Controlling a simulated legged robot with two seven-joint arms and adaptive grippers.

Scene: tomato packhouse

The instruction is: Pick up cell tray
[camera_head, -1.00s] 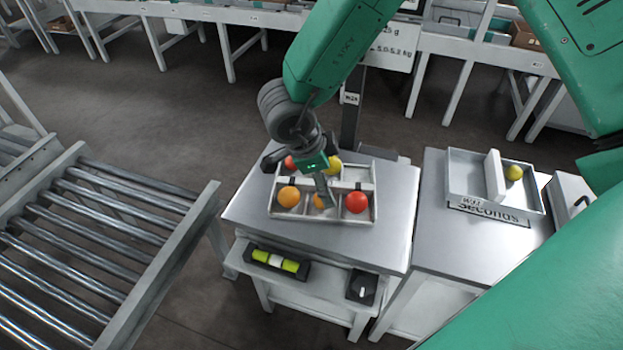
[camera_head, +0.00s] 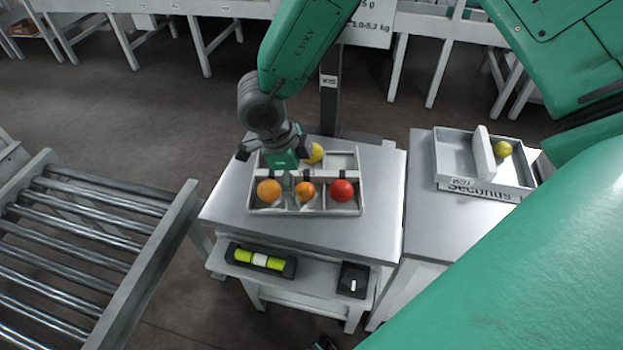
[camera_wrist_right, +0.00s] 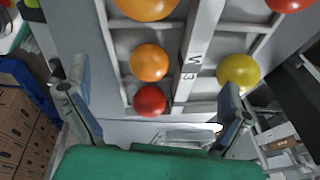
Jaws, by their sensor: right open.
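The cell tray (camera_head: 318,212) is a pale tray with compartments on the metal bench. Its front row holds two orange tomatoes (camera_head: 268,190) and a red tomato (camera_head: 342,190). A yellow tomato (camera_head: 314,153) sits in the back row; another red tomato (camera_wrist_right: 150,100) shows in the right wrist view. A pale bar with lettering (camera_wrist_right: 194,60) runs across the tray's middle. My right gripper (camera_head: 277,165) is open and empty above the tray's left part, partly hiding the back row. Its spread fingers also show in the right wrist view (camera_wrist_right: 150,108). Contact with the tray cannot be told.
A Seconds tray (camera_head: 450,183) with a yellow-green tomato (camera_head: 503,148) stands on the right bench. A roller conveyor (camera_head: 100,235) lies left. The lower shelf bears a spirit-level-like item (camera_head: 260,261) and a dark box (camera_head: 353,279). A post with a sign stands behind the tray.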

